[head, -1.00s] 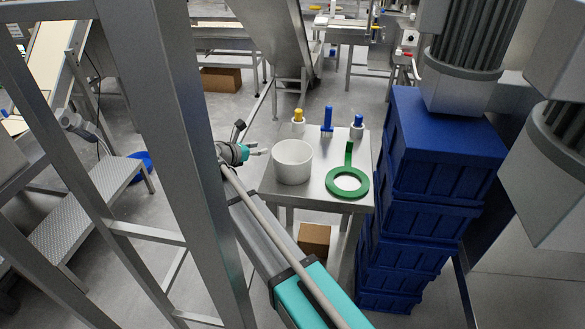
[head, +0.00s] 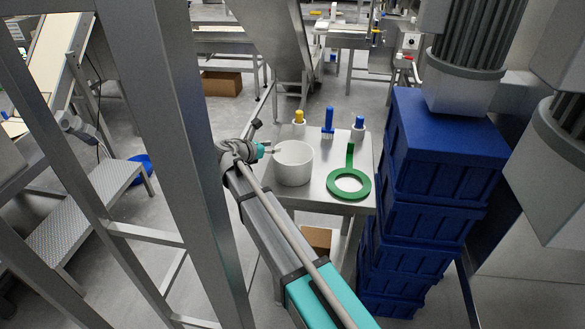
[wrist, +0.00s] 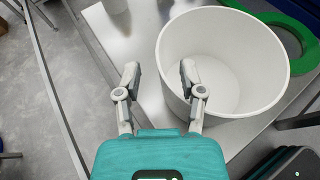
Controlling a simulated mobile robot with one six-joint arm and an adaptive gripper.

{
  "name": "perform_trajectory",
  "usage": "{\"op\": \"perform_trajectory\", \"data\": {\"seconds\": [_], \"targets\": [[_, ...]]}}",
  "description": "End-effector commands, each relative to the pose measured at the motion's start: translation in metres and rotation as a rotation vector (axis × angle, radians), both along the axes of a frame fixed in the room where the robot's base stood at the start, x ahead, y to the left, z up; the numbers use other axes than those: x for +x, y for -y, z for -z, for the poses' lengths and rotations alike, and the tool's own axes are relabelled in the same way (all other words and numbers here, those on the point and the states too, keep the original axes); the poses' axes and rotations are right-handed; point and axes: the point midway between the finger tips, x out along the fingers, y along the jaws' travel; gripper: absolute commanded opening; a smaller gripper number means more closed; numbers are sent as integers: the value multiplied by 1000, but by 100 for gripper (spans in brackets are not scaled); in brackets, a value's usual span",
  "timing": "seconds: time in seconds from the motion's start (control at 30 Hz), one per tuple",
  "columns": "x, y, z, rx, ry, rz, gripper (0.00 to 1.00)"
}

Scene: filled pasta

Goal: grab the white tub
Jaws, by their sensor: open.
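The white tub (head: 293,170) stands upright on the small steel table, open at the top and empty inside. It also shows large in the wrist view (wrist: 245,95). My gripper (wrist: 158,72) is open, with nothing held. In the wrist view its left finger is outside the tub's left wall and its right finger overlaps the opening, so the wall lies between them in the picture. I cannot tell whether the fingertips are below the rim. In the head view my gripper (head: 276,149) is at the tub's left rim.
A green ring with a handle (head: 361,189) lies right of the tub. A yellow-topped bottle (head: 299,123), a blue brush (head: 328,119) and a blue-topped bottle (head: 358,128) stand behind. Stacked blue crates (head: 440,160) rise beside the table (head: 322,195). The floor left of the table is open.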

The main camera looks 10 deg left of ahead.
Motion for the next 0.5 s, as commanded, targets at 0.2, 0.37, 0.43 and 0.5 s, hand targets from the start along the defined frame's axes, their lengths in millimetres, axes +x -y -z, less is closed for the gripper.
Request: {"op": "perform_trajectory", "data": {"seconds": [0.2,0.37,0.43,0.5], "targets": [[21,14,11,1,0,1,51],[30,19,14,1,0,0,51],[31,20,14,1,1,-1,51],[31,20,14,0,0,-1,51]]}}
